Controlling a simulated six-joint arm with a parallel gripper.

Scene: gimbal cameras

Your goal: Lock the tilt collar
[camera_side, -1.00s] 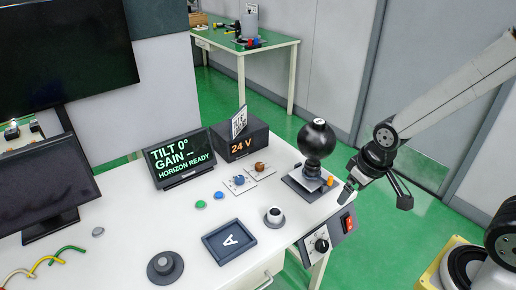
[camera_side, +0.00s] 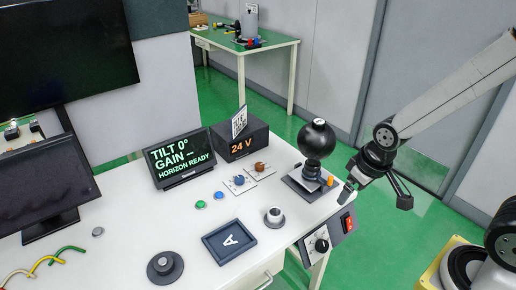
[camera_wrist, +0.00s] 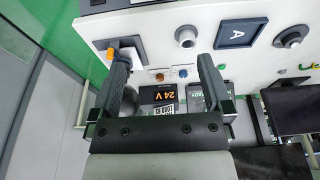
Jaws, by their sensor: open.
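A black ball-shaped camera head (camera_side: 316,140) stands on a dark plate (camera_side: 299,186) at the table's right corner. A small orange piece (camera_side: 330,181) sits at its base, and I cannot tell whether this is the tilt collar. The orange piece also shows in the wrist view (camera_wrist: 110,53), beside the left finger. My gripper (camera_side: 376,195) is open and empty, right of the camera head, past the table edge. In the wrist view my gripper (camera_wrist: 163,66) has its fingers wide apart, and the left finger covers part of the camera mount.
A screen (camera_side: 182,158) reads TILT 0°, GAIN --, HORIZON READY. A black box (camera_side: 240,145) shows 24 V. An A-marked tray (camera_side: 229,240), a grey knob (camera_side: 165,267), a small round piece (camera_side: 274,215) and a red-switch panel (camera_side: 328,242) are nearer. Table space between them is clear.

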